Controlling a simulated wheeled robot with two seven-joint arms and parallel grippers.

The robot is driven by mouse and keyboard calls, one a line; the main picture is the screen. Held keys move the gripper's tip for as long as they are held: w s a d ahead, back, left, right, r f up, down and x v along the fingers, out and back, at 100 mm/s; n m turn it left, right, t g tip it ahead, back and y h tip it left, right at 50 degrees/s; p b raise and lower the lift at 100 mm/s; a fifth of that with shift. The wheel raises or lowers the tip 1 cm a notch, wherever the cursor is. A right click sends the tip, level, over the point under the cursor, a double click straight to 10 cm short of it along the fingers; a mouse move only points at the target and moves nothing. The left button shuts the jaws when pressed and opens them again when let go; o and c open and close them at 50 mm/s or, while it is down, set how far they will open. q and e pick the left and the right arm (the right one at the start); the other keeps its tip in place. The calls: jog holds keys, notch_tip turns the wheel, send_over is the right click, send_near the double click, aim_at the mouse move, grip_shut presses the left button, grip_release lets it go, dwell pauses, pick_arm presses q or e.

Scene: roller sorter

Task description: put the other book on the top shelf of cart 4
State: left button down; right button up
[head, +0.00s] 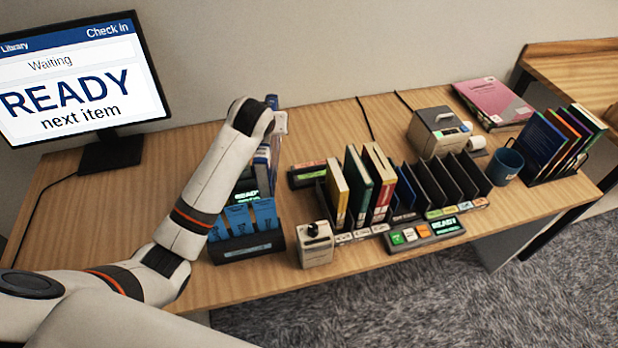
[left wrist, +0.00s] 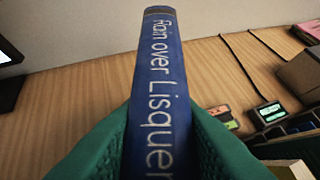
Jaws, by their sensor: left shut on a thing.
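A blue book with "Rain over Lisquer" lettered on its spine (left wrist: 160,90) fills the middle of the left wrist view, its spine facing the camera. My left gripper (left wrist: 160,130) is shut on it, with green pads pressed against both sides. In the head view the left arm reaches over the desk, and its forearm and wrist mostly hide the hand and the book there. The book appears held above the desk's left-middle part, but its lower end is hidden. No cart shows in either view. My right gripper is not in view.
On the desk (head: 110,215) a slotted rack holds several upright books, including a green book (head: 357,182). The desk's left front is clear.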

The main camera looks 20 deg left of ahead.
pick_arm(q)
notch_tip(320, 180, down, 12)
jog(key=shift+w+r+p, duration=0.1)
jog(key=shift+r+p, duration=0.05)
jog(key=shift+p, duration=0.25)
dwell(0.3)
jog(key=c, duration=1.1)
grip_release()
